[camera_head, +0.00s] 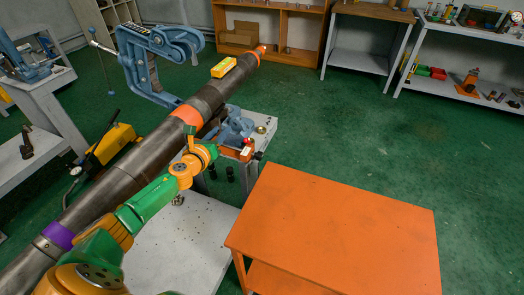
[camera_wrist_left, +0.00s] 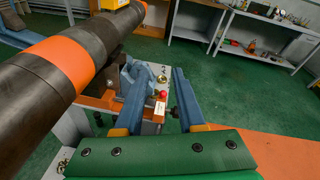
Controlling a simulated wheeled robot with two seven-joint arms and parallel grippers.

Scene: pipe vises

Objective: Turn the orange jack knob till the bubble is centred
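A long dark pipe (camera_head: 150,150) with orange bands slopes up to the right; it also fills the left of the left wrist view (camera_wrist_left: 20,100). A yellow level (camera_head: 223,67) rests on it; its bubble is too small to read. Below the pipe, a blue support (camera_head: 235,128) stands on a grey stand, with an orange part (camera_head: 236,153) and a small red ball (camera_wrist_left: 163,95) beside it. I cannot tell which part is the jack knob. My left gripper (camera_wrist_left: 160,82) is open, its blue fingers apart around the view of the red ball. My right gripper is out of view.
An orange table (camera_head: 340,225) stands right of the stand. A blue vise (camera_head: 150,60) stands behind the pipe. A yellow tool (camera_head: 108,145) is on the floor at left. Shelves (camera_head: 270,30) line the back. The green floor at right is clear.

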